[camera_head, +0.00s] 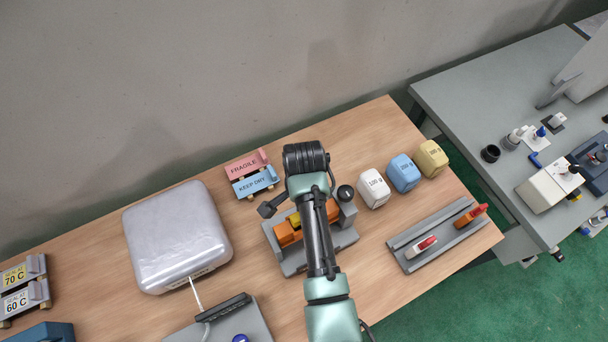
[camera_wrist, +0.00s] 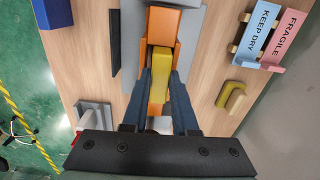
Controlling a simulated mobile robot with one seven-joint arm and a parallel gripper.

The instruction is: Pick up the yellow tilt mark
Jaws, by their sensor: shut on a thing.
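The yellow tilt mark (camera_wrist: 161,62) is a small yellow piece in the orange holder (camera_wrist: 157,25), seen in the wrist view. My gripper (camera_wrist: 161,75) is shut on it, with one dark finger on each side. In the head view a bit of yellow (camera_head: 295,219) shows on the orange holder (camera_head: 286,235), which sits on a grey base (camera_head: 293,264). My arm covers part of the holder there and hides the fingertips. I cannot tell whether the mark is clear of the holder.
The pink FRAGILE sign (camera_head: 243,165) and blue KEEP DRY sign (camera_head: 254,183) stand behind. A silver case (camera_head: 175,240) is left. White (camera_head: 373,187), blue (camera_head: 403,173) and yellow (camera_head: 431,158) blocks and a grey tool rack (camera_head: 437,236) are right. An olive piece (camera_wrist: 236,98) lies nearby.

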